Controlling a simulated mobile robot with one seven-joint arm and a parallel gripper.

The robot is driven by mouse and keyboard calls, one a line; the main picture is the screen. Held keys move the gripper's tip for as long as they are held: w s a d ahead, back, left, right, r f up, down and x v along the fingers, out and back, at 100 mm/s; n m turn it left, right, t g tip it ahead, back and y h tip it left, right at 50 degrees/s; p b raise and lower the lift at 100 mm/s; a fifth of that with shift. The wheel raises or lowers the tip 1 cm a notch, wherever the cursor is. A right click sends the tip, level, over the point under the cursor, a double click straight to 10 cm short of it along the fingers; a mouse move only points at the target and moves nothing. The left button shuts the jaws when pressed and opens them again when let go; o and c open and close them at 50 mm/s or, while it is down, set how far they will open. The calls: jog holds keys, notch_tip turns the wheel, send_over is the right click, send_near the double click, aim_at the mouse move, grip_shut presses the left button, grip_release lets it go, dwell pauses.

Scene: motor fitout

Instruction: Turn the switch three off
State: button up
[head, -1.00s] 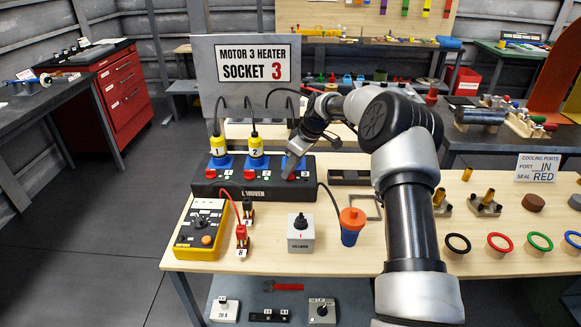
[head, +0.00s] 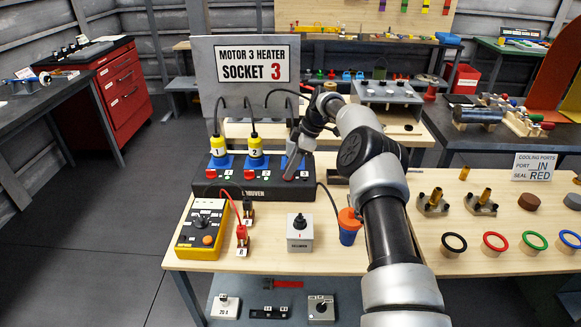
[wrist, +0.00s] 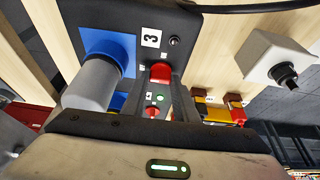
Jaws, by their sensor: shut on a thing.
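The black socket strip (head: 255,192) stands on the near table below the "MOTOR 3 HEATER SOCKET 3" sign. My gripper (head: 289,174) reaches down to its right end, at the third position, and hides much of it in the head view. In the wrist view, the red switch three (wrist: 160,72) sits beside the label "3" (wrist: 151,38). My gripper (wrist: 156,85) has its two fingers around this switch and is shut on it. A green indicator (wrist: 160,97) shows between the fingers. The switch's exact tilt is hard to tell.
Yellow plugs 1 (head: 217,146) and 2 (head: 255,146) stand in the strip with black cables. A blue socket with a grey cylinder (wrist: 90,82) is close beside my fingers. A grey switch box (head: 300,240) and a yellow meter (head: 202,228) stand in front.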

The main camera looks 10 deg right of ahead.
jog(key=o, duration=1.1)
jog(key=shift+c, duration=0.2)
jog(key=p+v, duration=0.5)
jog(key=v, duration=1.2)
jog(key=shift+r, duration=0.2)
